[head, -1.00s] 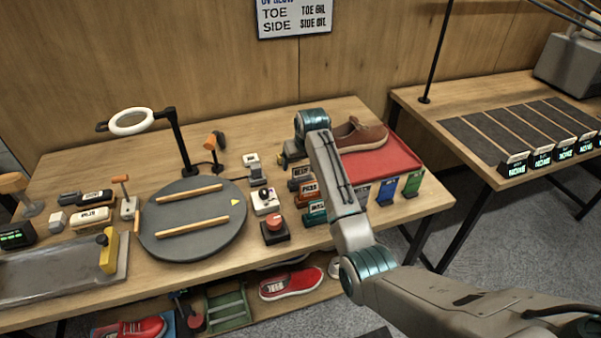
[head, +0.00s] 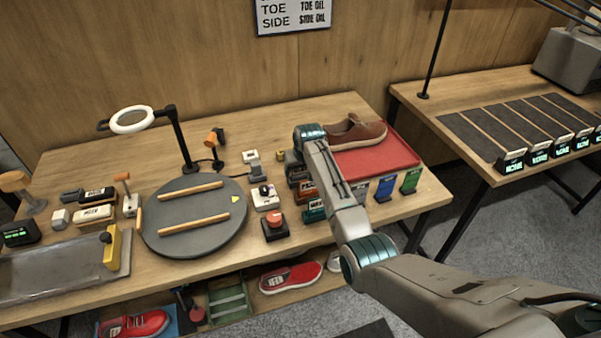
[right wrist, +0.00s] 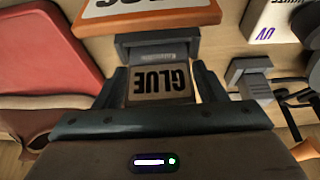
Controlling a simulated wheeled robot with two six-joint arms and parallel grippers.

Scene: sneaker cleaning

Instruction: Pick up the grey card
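In the right wrist view, a dark grey card (right wrist: 158,48) carries a pale label reading GLUE upside down. It is the only grey card I can make out there. My right gripper (right wrist: 158,72) has one finger on each side of the GLUE label, very close to its edges; whether they press on the card is unclear. In the head view my right gripper is mostly hidden behind its own arm at the back of the card row, and the grey card is largely hidden too. My left gripper is not in view.
An orange card (head: 307,188) and a teal card (head: 315,211) stand in front. Blue (head: 386,188) and green (head: 411,181) holders stand to the right. A red tray (head: 378,160) bears a brown shoe (head: 356,133). A grey turntable (head: 195,220) lies left.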

